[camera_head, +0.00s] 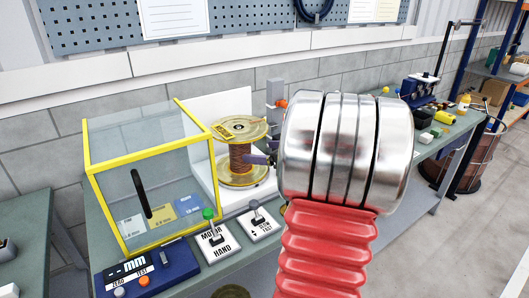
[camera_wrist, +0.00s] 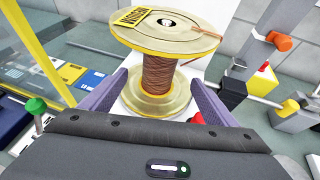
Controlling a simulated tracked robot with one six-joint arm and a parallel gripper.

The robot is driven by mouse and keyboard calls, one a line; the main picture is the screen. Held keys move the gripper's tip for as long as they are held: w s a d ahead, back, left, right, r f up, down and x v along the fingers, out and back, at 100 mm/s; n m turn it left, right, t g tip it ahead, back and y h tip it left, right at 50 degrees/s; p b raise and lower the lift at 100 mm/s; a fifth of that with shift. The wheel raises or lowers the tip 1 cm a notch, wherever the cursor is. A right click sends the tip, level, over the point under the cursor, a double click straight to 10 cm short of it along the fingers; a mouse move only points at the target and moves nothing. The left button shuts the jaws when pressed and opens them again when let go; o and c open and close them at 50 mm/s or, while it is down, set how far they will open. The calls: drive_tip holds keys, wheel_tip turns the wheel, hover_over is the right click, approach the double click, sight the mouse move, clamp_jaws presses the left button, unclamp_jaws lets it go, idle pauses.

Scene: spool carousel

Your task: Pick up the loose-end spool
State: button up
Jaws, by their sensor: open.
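The spool (camera_head: 240,158) has wide pale yellow flanges and a core wound with copper-brown wire. It stands upright behind the control levers, with a yellow label on its top flange. In the wrist view the spool (camera_wrist: 163,75) fills the upper middle, and a bit of wire shows at the right edge of its top flange. My gripper (camera_wrist: 155,90) is open, with one purple finger on each side of the wound core, below the top flange. In the head view my arm hides most of the gripper.
A clear box with yellow edges (camera_head: 131,160) stands left of the spool. A post with an orange knob (camera_wrist: 279,41) stands right of the spool. Tools lie on the bench at right.

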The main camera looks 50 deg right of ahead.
sight(239, 148)
drive_tip(key=x, duration=1.3)
drive_tip(key=shift+f, duration=0.1)
drive_tip(key=shift+c, duration=0.4)
clamp_jaws()
drive_tip(key=shift+w+r, duration=0.1)
drive_tip(key=shift+r, duration=0.3)
